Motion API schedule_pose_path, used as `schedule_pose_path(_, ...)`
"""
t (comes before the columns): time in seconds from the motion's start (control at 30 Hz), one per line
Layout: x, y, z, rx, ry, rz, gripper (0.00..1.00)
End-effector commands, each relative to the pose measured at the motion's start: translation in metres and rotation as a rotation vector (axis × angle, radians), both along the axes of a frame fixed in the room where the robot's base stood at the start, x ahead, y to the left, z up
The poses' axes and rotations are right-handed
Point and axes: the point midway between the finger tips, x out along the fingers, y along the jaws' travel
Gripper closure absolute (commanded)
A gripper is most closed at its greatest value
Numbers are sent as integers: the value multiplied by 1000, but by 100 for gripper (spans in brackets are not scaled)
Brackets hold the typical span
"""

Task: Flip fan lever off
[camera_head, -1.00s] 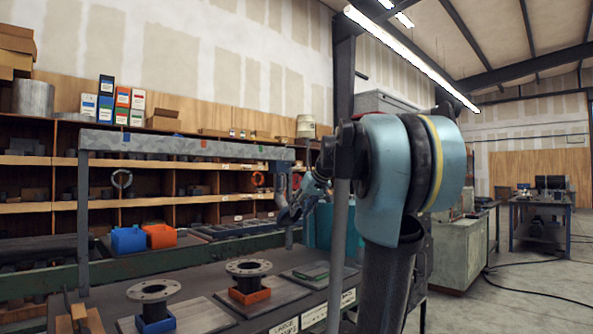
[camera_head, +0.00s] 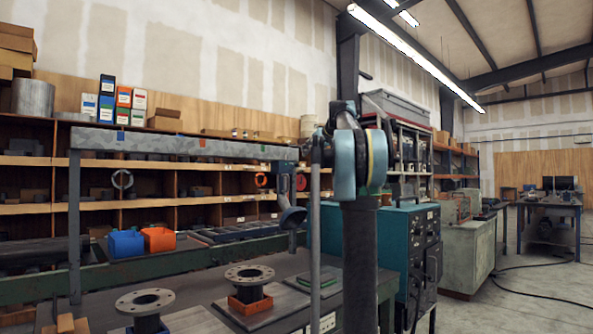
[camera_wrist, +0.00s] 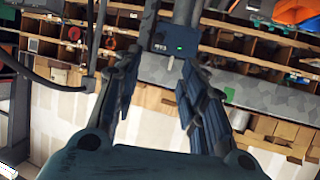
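In the wrist view, my gripper (camera_wrist: 160,68) has its two dark fingers spread apart with nothing between them. A dark box (camera_wrist: 172,38) with a small white label and a green light sits just beyond the fingertips, on the edge of a grey beam. A small piece sticks out at the box's lower edge; I cannot tell whether it is the fan lever or how it is set. A fume hood on a duct (camera_head: 290,212) hangs from the right end of the grey overhead beam (camera_head: 185,143).
Flanged pipes (camera_head: 146,299) and (camera_head: 249,275) stand on the bench below. Blue (camera_head: 126,243) and orange (camera_head: 159,239) bins sit behind them. A teal cabinet (camera_head: 400,255) stands right of the arm. Shelves (camera_head: 60,208) line the back wall.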

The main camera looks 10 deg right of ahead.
Motion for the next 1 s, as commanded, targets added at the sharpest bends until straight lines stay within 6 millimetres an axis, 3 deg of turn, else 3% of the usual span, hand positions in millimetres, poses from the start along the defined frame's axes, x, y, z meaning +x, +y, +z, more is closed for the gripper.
schedule_pose_path(0.7, 105, 32, -47, 0, 1, -6, 62)
schedule_pose_path(1.0, 134, 42, -60, 0, 1, -7, 62)
